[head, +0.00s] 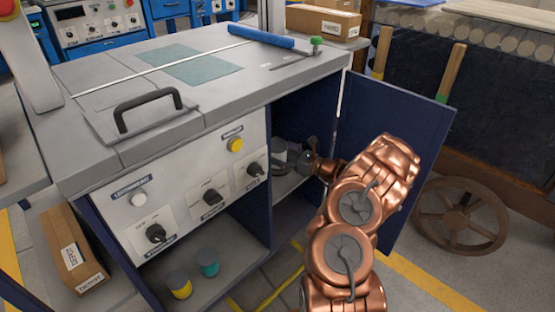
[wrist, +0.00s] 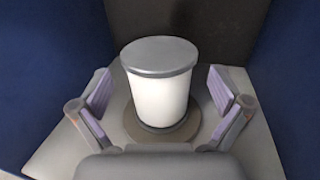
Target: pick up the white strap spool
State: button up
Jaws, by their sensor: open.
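The white strap spool (wrist: 160,98) stands upright in the wrist view, with a grey cap on top and a grey rim below. It rests on a round brownish disc (wrist: 193,130) on the cabinet's pale shelf (wrist: 62,150). My gripper (wrist: 162,90) is open, with one purple-padded finger on each side of the spool and a visible gap to both. In the head view, my gripper (head: 291,160) reaches through the open door into the right cabinet compartment. The spool cannot be made out clearly there.
Dark blue walls (wrist: 45,65) flank the spool closely in the wrist view. The blue cabinet door (head: 425,130) stands open to the right of my arm. A yellow-sided spool (head: 180,286) and a teal one (head: 208,265) stand in the lower left compartment. A handwheel (head: 460,215) leans farther right.

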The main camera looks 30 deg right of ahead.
jog(key=shift+x, duration=0.9)
jog(key=c, duration=1.4)
